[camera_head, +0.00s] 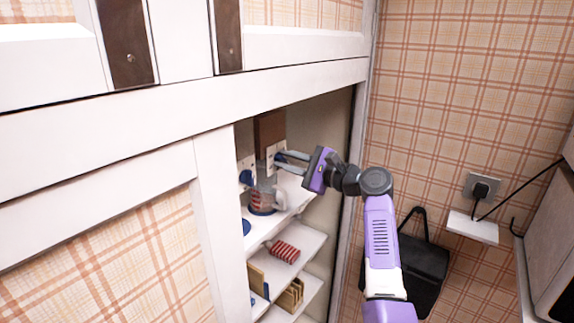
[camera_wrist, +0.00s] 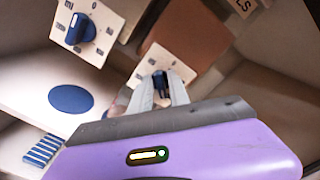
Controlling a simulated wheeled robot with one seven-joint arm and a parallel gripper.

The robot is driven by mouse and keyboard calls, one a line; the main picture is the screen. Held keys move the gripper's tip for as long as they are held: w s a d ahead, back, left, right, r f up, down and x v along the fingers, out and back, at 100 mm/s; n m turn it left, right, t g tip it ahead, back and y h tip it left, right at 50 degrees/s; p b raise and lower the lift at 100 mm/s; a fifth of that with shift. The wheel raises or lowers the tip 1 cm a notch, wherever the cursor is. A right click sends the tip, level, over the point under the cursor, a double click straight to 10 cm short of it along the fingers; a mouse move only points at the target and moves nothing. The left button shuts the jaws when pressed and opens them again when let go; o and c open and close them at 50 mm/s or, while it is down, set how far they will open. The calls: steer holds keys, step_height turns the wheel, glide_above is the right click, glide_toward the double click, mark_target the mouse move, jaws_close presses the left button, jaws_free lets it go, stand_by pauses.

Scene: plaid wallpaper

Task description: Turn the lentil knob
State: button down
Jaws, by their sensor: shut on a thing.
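Two cream plates with dial marks are fixed inside the open cupboard. In the wrist view, the plate at the upper left (camera_wrist: 108,20) carries a blue knob (camera_wrist: 80,29), with nothing touching it. My gripper (camera_head: 279,161) reaches in from the right to the other plate (camera_head: 271,151). In the wrist view, my gripper (camera_wrist: 160,92) is shut on a dark blue knob (camera_wrist: 160,78) on that plate (camera_wrist: 153,55). The fingers hide much of this knob, so its pointing direction is unclear.
A glass jar (camera_head: 264,197) stands on the shelf below the plates. A red striped item (camera_head: 285,251) lies on a lower shelf. The cupboard's white frame (camera_head: 215,205) is left of the opening.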

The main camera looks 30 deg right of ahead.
steer(key=shift+f+n, duration=0.1)
steer(key=shift+n, duration=0.7)
steer(key=c, duration=1.5)
jaws_free()
steer(key=b+v, duration=0.1)
steer(key=v, duration=0.7)
steer(key=shift+b, duration=0.4)
